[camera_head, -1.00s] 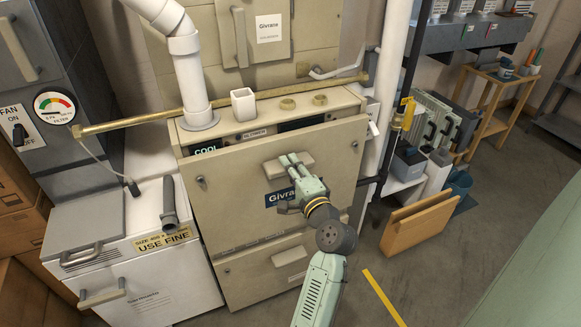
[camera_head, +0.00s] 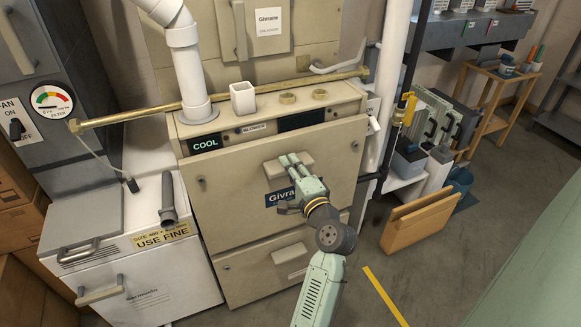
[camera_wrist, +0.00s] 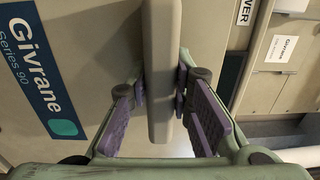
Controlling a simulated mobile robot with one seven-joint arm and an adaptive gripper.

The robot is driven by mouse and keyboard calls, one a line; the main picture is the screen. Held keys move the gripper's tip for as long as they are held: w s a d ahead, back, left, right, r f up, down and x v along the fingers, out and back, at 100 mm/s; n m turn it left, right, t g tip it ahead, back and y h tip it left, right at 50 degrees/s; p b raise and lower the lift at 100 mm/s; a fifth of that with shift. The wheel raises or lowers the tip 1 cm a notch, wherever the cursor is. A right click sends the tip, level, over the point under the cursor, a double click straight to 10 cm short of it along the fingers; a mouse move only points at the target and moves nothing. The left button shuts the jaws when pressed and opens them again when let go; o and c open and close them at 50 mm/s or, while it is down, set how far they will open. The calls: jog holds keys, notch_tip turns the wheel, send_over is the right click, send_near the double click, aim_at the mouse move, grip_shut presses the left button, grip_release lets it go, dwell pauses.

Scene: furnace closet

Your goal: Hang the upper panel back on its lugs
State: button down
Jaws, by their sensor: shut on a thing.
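The upper panel (camera_head: 240,181) is a beige sheet with a blue Givrane label (camera_head: 283,198) and a bar handle. It stands at the furnace front (camera_head: 345,111), below the black control strip and above the lower panel (camera_head: 236,274). My gripper (camera_head: 288,160) reaches it from the front right and is shut on the panel's handle (camera_head: 303,163). In the wrist view the handle (camera_wrist: 159,60) runs between the two purple finger pads, with the label (camera_wrist: 38,70) to the left. The lugs are not visible, so I cannot tell whether the panel sits on them.
A white vent pipe (camera_head: 186,65) rises at left.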

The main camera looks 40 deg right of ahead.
jog(key=shift+f, duration=0.1)
jog(key=c, duration=1.4)
grip_release()
jog(key=shift+o, duration=0.2)
jog(key=shift+f, duration=0.1)
jog(key=shift+f, duration=0.2)
jog(key=v, duration=0.8)
jog(key=shift+r, duration=0.2)
